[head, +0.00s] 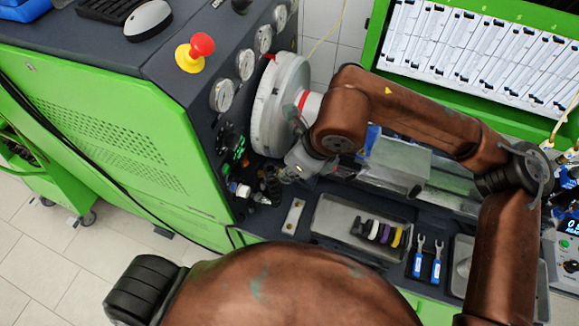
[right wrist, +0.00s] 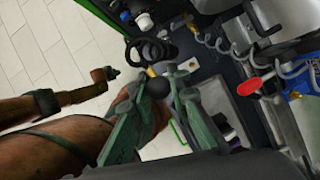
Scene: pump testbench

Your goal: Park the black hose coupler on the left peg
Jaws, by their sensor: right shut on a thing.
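My right gripper (head: 292,172) reaches in beside the dark front panel, below the large grey disc. In the right wrist view my right gripper (right wrist: 158,80) has its fingers around a rounded black piece, the black hose coupler (right wrist: 157,89). A black coiled hose (right wrist: 151,50) shows just beyond the fingertips; it also shows in the head view (head: 269,180). How the coupler joins the hose is hard to see. A small pale plate (head: 293,216) with two small brass-coloured spots lies on the deck; I cannot tell whether these are pegs.
A white fitting (head: 241,190) sits on the panel left of the hose. A metal tray (head: 338,213) holds several coloured rings, with two blue-handled tools (head: 427,262) to its right. Gauges and a red button (head: 200,45) are above. Loose coiled hoses (right wrist: 245,50) hang nearby.

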